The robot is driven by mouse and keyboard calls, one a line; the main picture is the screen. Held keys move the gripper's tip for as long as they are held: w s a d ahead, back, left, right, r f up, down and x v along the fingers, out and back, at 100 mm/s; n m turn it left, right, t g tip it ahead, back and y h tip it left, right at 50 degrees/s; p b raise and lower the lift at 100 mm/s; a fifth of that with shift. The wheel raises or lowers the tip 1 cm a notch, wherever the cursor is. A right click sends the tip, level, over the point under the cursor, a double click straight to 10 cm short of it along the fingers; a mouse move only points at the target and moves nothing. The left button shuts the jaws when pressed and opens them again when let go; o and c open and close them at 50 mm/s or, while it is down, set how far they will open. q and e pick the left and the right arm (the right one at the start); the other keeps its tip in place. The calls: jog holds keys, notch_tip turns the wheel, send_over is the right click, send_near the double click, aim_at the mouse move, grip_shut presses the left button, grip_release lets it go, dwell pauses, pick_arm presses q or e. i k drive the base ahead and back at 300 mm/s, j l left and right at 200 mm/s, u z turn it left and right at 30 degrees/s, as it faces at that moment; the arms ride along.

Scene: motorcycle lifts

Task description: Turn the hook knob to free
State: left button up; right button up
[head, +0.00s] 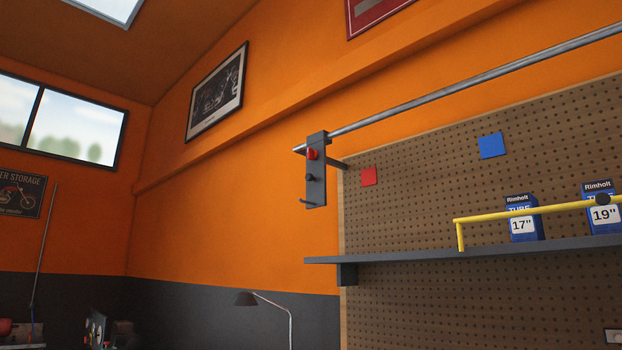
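A dark grey hook plate (316,185) hangs upright near the left end of a metal rail (450,87) on the orange wall. A red knob (312,154) sits on its upper part and a small black knob (310,178) just below. A short peg (309,202) sticks out near its lower end. I cannot tell how either knob is turned, as any markings are too small to read. Neither of my grippers is in the head view, and nothing touches the hook.
A brown pegboard (400,222) carries a red square (369,176) and a blue square (491,145). A dark shelf (430,257) below holds blue tube boxes (524,233), with a yellow bar (490,216) in front. A lamp (247,299) stands below. Space left of the hook is clear.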

aim_at(312, 154)
jog(key=i+j+u, duration=0.15)
jog(key=i, duration=0.85)
